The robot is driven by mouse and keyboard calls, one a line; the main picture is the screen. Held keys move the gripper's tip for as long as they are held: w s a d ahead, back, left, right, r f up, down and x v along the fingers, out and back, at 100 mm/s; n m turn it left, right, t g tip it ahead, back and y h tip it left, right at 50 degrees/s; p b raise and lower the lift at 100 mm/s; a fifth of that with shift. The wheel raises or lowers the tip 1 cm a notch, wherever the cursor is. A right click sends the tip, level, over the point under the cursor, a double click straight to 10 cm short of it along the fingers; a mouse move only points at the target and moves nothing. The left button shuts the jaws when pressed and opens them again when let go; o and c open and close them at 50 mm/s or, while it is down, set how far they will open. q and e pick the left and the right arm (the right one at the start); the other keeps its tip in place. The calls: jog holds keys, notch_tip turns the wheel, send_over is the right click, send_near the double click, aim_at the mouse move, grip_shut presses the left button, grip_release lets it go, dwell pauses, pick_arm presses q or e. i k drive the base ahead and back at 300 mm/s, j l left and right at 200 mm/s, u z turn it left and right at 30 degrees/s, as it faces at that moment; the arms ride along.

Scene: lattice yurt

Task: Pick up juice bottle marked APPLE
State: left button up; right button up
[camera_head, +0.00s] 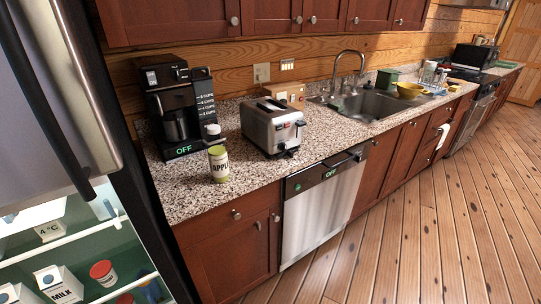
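The juice bottle marked APPLE (219,170) stands upright on the speckled granite counter (233,198), near its front edge. It is small, with a pale label with dark lettering and green at its top and bottom. The coffee maker is behind it to the left and the toaster to its right; it stands clear of both. Neither of my grippers shows in the head view.
A coffee maker (173,112) and a silver toaster (272,127) flank the bottle. A small white-capped container (213,135) is behind it. The open fridge (60,240) at left holds milk cartons (59,284). The wooden floor (420,225) at right is clear.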

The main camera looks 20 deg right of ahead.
aim_at(216, 148)
jog(key=i+l, duration=0.1)
jog(key=l, duration=0.2)
jog(key=i+l, duration=0.15)
jog(key=l, duration=0.15)
jog(key=i+l, duration=0.1)
jog(key=l, duration=0.2)
jog(key=i+l, duration=0.15)
jog(key=l, duration=0.2)
jog(key=u, duration=1.7)
